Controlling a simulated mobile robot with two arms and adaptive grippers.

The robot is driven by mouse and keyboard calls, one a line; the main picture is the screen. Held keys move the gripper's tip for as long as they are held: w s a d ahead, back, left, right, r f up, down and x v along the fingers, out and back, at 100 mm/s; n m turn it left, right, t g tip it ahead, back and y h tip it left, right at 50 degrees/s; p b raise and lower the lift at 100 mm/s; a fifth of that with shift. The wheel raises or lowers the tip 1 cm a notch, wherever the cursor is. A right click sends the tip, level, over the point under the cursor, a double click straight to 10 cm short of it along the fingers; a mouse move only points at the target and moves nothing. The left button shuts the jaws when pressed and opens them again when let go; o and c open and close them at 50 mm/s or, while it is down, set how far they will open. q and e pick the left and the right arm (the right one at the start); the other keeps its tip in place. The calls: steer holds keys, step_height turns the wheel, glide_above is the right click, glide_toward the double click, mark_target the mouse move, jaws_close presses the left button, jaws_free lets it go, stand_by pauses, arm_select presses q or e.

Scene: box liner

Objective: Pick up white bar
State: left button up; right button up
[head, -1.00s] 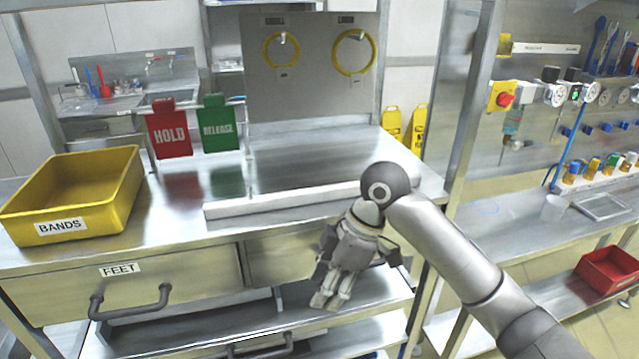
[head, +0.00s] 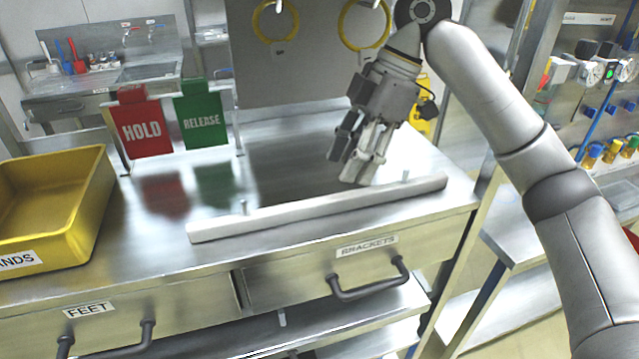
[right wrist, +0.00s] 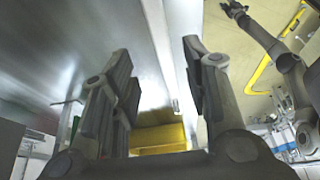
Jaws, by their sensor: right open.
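The white bar (head: 320,208) is long and slim and lies along the front edge of the metal workbench, with a small peg standing up near each end. My right gripper (head: 352,168) points down just behind the right half of the bar, with its fingertips close to it. Contact cannot be told. In the right wrist view the two fingers (right wrist: 160,85) stand wide apart with nothing gripped between them. There I cannot clearly tell the bar from the bench edge. My left gripper (right wrist: 236,10) shows small at the top of that view, its jaws unclear.
A yellow bands bin (head: 52,215) stands at the bench's left. A red HOLD sign (head: 142,130) and green RELEASE sign (head: 202,120) stand behind. Drawer handles (head: 368,280) stick out below the bar. The bench top between signs and bar is clear.

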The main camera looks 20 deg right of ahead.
mark_target(332, 198)
steer(key=shift+w, duration=0.25)
steer(key=shift+s+a+f, duration=0.15)
steer(key=shift+f, duration=0.15)
steer(key=shift+s+a+f+p, duration=0.4)
steer(key=shift+s+f, duration=0.15)
steer(key=shift+s, duration=0.1)
steer(key=shift+a+p+x, duration=0.25)
steer(key=shift+p+x, duration=0.4)
steer(key=shift+x, duration=0.6)
steer(key=shift+w+a+f, duration=0.15)
steer(key=shift+w+f, duration=0.05)
steer(key=shift+f, duration=0.25)
steer(key=shift+w+a+f, duration=0.15)
steer(key=shift+a+f, duration=0.05)
steer(key=shift+f, duration=0.4)
steer(key=shift+s, duration=0.1)
steer(key=c, duration=0.9)
arm_select(q)
steer(key=shift+s+r, duration=1.05)
steer(key=shift+s, duration=0.15)
arm_select(e)
jaws_close()
